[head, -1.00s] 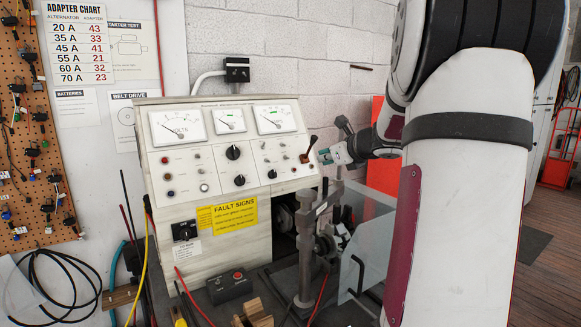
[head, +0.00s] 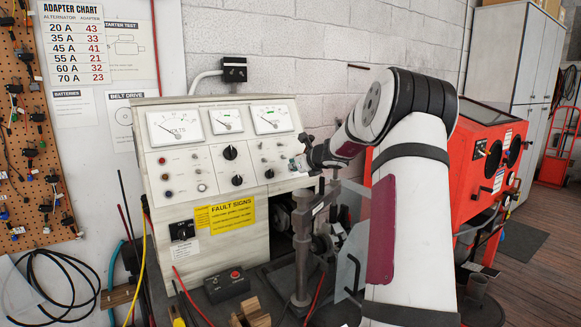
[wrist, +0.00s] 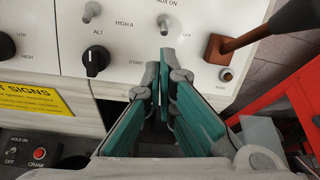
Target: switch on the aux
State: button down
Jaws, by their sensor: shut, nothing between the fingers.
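The aux switch (wrist: 165,25) is a small metal toggle on the white panel in the wrist view, with "AUX ON" printed above it and "OFF" to its right. I cannot tell which way it leans. My gripper (wrist: 161,62) has its teal-padded fingers together and empty, with the tips just below the toggle. I cannot tell if they touch the panel. In the head view my gripper (head: 299,163) is at the right side of the tester's panel (head: 208,168), hiding part of it.
A brown lever (wrist: 221,47) sticks out right of the aux switch, with another toggle (wrist: 225,74) below it. A black ALT knob (wrist: 96,61) is to the left. A metal post clamp (head: 303,250) stands in front of the tester. A red cabinet (head: 482,152) stands right.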

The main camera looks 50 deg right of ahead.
aim_at(286, 167)
jog(key=shift+x, duration=1.65)
jog(key=shift+s+r+p, duration=0.2)
jog(key=shift+r+p, duration=0.1)
jog(key=shift+r, duration=0.85)
jog(key=shift+r+p, duration=0.65)
jog(key=shift+p, duration=0.25)
jog(key=v, duration=1.2)
